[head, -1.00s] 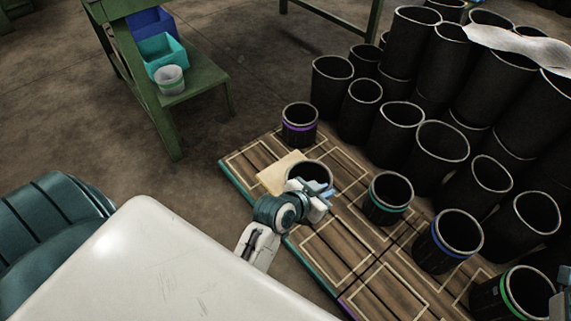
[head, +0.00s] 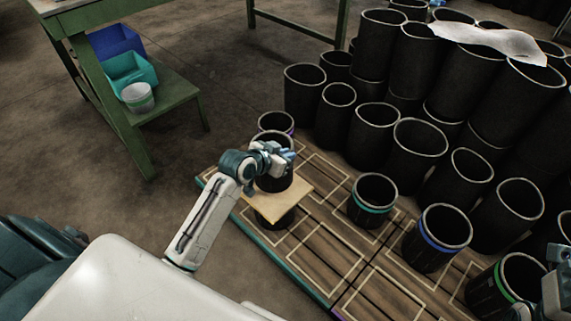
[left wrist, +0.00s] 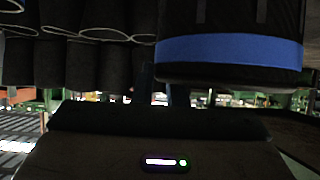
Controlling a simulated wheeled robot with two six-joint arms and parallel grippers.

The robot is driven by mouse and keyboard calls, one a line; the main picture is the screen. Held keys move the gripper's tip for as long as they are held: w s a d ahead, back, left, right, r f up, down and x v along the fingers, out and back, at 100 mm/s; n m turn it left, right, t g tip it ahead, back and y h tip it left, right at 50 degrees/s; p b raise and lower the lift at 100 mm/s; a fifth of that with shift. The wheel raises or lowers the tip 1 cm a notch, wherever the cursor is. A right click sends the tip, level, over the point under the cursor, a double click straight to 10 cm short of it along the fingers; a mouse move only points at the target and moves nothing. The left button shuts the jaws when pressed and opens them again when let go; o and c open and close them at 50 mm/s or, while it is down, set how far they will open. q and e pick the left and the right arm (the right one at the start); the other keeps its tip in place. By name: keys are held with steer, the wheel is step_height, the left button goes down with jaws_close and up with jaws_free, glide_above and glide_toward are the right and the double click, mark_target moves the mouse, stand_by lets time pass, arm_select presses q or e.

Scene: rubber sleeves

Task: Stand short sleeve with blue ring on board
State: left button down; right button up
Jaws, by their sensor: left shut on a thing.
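My left gripper (head: 275,156) is shut on the rim of a short black sleeve (head: 272,184). The sleeve is upright over the tan board (head: 298,190); I cannot tell whether it touches it. In the left wrist view a black sleeve with a blue ring (left wrist: 230,52) is close up at the upper right, and I take it for the held one. Its ring is hidden in the head view. The board seems to lie on a dark thing below it. My right gripper (head: 556,254) shows only partly at the right edge, its fingers unclear.
On the wooden pallet (head: 330,240) stand sleeves with a purple (head: 276,124), a teal (head: 373,198), a blue (head: 437,236) and a green ring (head: 508,285). Tall black sleeves (head: 415,150) crowd behind. A green bench (head: 160,118) with bins is at upper left.

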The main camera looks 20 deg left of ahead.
arm_select(q)
step_height(320, 180, down, 3)
steer(key=shift+f+b, duration=0.1)
steer(key=shift+b, duration=0.65)
steer(key=shift+f, duration=0.55)
steer(key=c, duration=1.5)
jaws_free()
steer(key=shift+o, duration=0.2)
